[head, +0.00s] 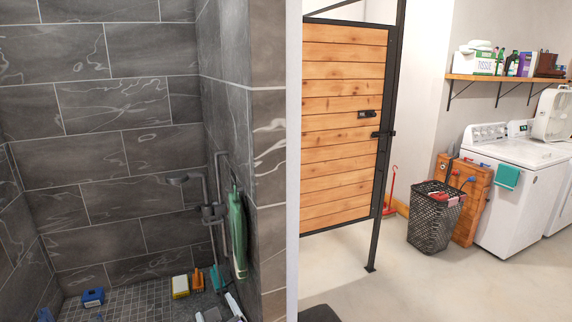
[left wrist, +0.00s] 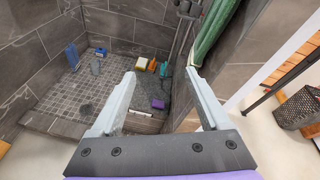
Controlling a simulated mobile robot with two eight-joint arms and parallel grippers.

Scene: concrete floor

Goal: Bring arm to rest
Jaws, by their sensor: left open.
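My left gripper (head: 222,309) shows at the bottom edge of the head view, in front of the tiled shower. In the left wrist view my left gripper (left wrist: 162,80) has its two pale fingers spread wide, with nothing between them. Beyond the fingers are the shower floor and several small items on it. The rest of the left arm is mostly out of the picture. My right gripper is in neither view.
A green towel (head: 238,235) hangs on the shower's right wall near the shower fixture (head: 213,212). A blue item (head: 93,297) and a yellow item (head: 180,286) lie on the shower floor. A wooden door (head: 340,130), black basket (head: 434,220) and washer (head: 510,190) stand right.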

